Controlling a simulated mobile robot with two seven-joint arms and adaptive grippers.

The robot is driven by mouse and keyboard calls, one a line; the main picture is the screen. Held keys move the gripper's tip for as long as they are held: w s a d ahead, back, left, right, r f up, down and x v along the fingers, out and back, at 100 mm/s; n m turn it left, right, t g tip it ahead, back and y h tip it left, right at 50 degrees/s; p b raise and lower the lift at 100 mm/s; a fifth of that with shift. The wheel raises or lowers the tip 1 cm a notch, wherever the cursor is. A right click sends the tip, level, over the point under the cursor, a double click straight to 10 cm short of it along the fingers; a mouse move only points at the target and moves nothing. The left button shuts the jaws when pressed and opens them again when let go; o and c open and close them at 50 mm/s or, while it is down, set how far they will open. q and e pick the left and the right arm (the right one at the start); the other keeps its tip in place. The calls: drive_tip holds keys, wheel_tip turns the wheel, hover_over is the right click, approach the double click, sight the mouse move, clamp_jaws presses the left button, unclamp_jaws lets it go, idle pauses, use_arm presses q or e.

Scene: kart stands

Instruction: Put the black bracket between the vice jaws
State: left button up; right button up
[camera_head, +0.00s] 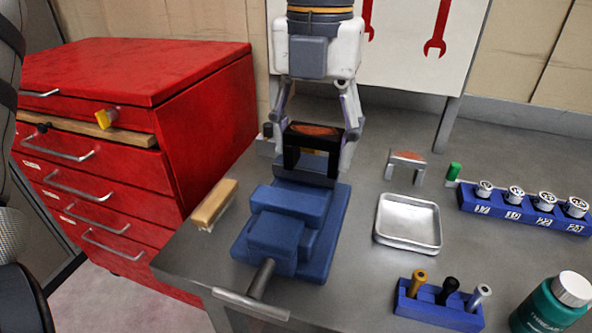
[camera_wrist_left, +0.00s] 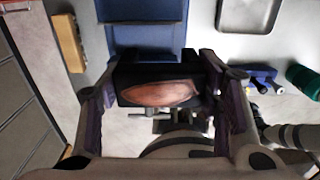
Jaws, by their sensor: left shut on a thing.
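The black bracket (camera_head: 312,150) is an upside-down U with a reddish-brown patch on top. My left gripper (camera_head: 312,136) comes down from above and is shut on it, one finger at each side. In the left wrist view the bracket (camera_wrist_left: 160,93) lies across between the fingers. The blue vice (camera_head: 327,233) stands on the bench, its handle toward the front edge. The bracket is upright at the vice's far end, near a grey jaw plate (camera_head: 305,178). I cannot tell whether its legs are between the jaws or above them. My right gripper is not in view.
A grey bracket (camera_head: 406,158) and a metal tray (camera_head: 408,243) lie right of the vice. A blue socket rail (camera_head: 520,209), tool holder (camera_head: 437,311) and teal bottle (camera_head: 548,306) stand farther right. A wooden block (camera_head: 214,203) is left. A red drawer cabinet (camera_head: 200,120) adjoins the bench.

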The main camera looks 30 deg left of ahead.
sight(298, 159)
use_arm(q)
drive_tip(key=a+f, duration=0.1)
drive_tip(key=f, duration=0.2)
drive_tip(key=a+f, duration=0.1)
drive_tip(key=f, duration=0.1)
drive_tip(key=shift+w+a+f, duration=0.25)
drive_tip(key=shift+a+f, duration=0.1)
drive_tip(key=shift+f, duration=0.25)
drive_tip(key=shift+f, duration=0.1)
drive_tip(key=o, duration=1.5)
drive_tip(key=shift+o, duration=0.2)
wheel_tip(298, 159, up, 12)
drive_tip(key=shift+r, duration=0.1)
